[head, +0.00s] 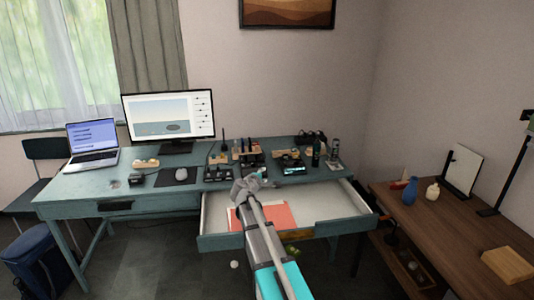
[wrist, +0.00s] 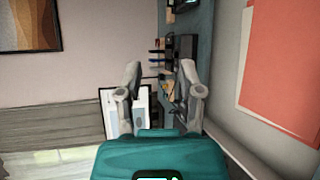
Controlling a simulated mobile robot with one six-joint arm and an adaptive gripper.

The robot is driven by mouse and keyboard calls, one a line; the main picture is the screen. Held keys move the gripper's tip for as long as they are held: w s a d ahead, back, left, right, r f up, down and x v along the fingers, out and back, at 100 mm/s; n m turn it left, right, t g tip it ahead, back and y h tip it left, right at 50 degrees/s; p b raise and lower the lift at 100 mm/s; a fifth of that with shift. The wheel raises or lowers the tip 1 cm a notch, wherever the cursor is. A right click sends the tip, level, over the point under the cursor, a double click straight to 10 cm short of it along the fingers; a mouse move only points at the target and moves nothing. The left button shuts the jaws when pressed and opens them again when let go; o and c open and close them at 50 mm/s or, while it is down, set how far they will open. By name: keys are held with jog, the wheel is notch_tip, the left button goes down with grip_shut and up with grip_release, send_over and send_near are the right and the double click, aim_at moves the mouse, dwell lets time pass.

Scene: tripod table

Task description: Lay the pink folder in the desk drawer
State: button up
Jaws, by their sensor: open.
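The pink folder (head: 280,217) lies flat inside the open desk drawer (head: 325,203), toward its left-middle part. A pale sheet shows at the folder's edge. My arm hides part of the folder in the head view. In the wrist view the folder (wrist: 285,75) is at the right, on the drawer's pale floor (wrist: 230,105). My gripper (head: 245,187) is over the drawer's rear left part, near the desk's front edge, apart from the folder. In the wrist view my gripper (wrist: 160,80) has its fingers spread with nothing between them.
The desk (head: 80,190) carries a laptop (head: 92,145), a monitor (head: 168,117), a mouse and several small devices behind the drawer. A wooden side table (head: 450,235) with a blue vase (head: 410,191) stands at the right. A small pale ball lies on the floor below the drawer.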

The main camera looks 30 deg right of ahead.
notch_tip(320, 180, up, 9)
jog(key=s+t+y+p, duration=0.1)
jog(key=s+t+p, duration=0.1)
jog(key=p, duration=0.3)
jog(key=shift+d+n+t, duration=0.25)
jog(key=shift+n+t, duration=0.15)
jog(key=shift+t, duration=0.3)
jog(key=shift+f, duration=0.15)
dwell(0.6)
jog(key=s+a+f+m+g+y+p, duration=0.1)
jog(key=s+a+f+m+g+y, duration=0.1)
jog(key=s+a+f+m+g, duration=0.35)
jog(key=s+a+f+m+g+y, duration=0.2)
jog(key=s+a+f+m+g, duration=0.15)
jog(key=s+f, duration=0.4)
jog(key=s+a+f+m+g+y+p, duration=0.1)
jog(key=s+a+g+y, duration=0.3)
jog(key=s+a, duration=1.1)
jog(key=shift+a+f+m+g+y, duration=0.15)
jog(key=shift+f+m+g+y, duration=0.45)
jog(key=shift+y, duration=0.6)
jog(key=shift+r, duration=0.1)
